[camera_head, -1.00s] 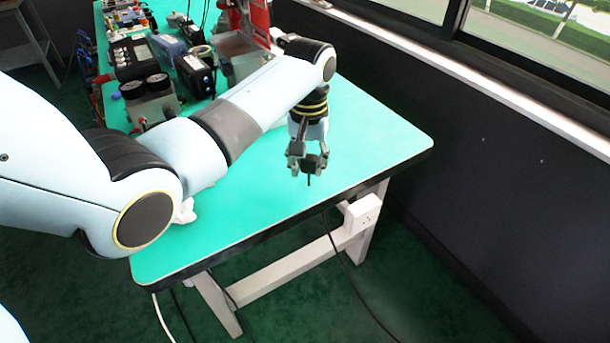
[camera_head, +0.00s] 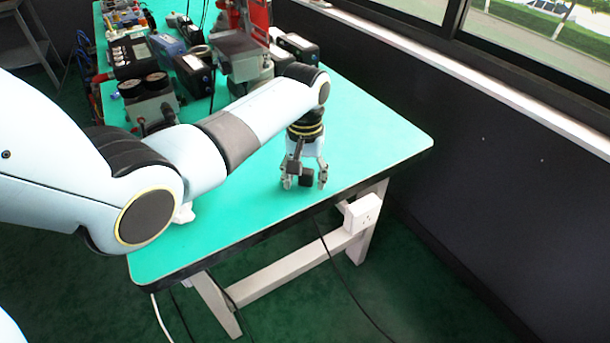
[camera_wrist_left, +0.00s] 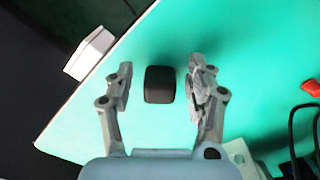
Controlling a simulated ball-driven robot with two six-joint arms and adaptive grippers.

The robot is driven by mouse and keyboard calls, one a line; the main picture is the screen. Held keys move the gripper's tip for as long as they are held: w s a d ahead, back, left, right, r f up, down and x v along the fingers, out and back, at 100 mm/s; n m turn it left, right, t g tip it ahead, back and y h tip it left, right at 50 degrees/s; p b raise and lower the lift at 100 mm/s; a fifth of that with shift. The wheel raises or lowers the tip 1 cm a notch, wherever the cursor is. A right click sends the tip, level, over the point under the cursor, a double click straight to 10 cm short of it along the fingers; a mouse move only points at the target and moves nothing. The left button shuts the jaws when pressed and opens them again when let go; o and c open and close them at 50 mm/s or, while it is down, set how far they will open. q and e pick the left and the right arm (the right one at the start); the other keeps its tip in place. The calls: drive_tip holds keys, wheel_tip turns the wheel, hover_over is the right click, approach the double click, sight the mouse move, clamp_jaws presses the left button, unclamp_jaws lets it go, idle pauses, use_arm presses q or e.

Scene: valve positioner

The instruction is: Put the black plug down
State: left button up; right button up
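The black plug (camera_head: 306,181) is a small dark block at the green table's near right part, between the fingers of my left gripper (camera_head: 304,186). In the left wrist view the plug (camera_wrist_left: 159,85) appears against the green tabletop with a clear gap to each finger. My left gripper (camera_wrist_left: 161,66) is open around it and touches it on neither side. The plug appears to rest on the tabletop. My right gripper is in neither view.
The green table (camera_head: 375,135) is clear around the plug; its front edge is close. A white socket box (camera_head: 362,208) sits below the edge by the table leg. Gauges (camera_head: 146,85), black boxes and other equipment crowd the far left of the table.

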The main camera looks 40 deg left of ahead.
sight(305, 174)
use_arm(q)
drive_tip(key=shift+r, duration=0.1)
wheel_tip(305, 174, up, 12)
drive_tip(key=p, duration=0.1)
idle(0.4)
drive_tip(key=shift+r, duration=0.1)
idle(0.4)
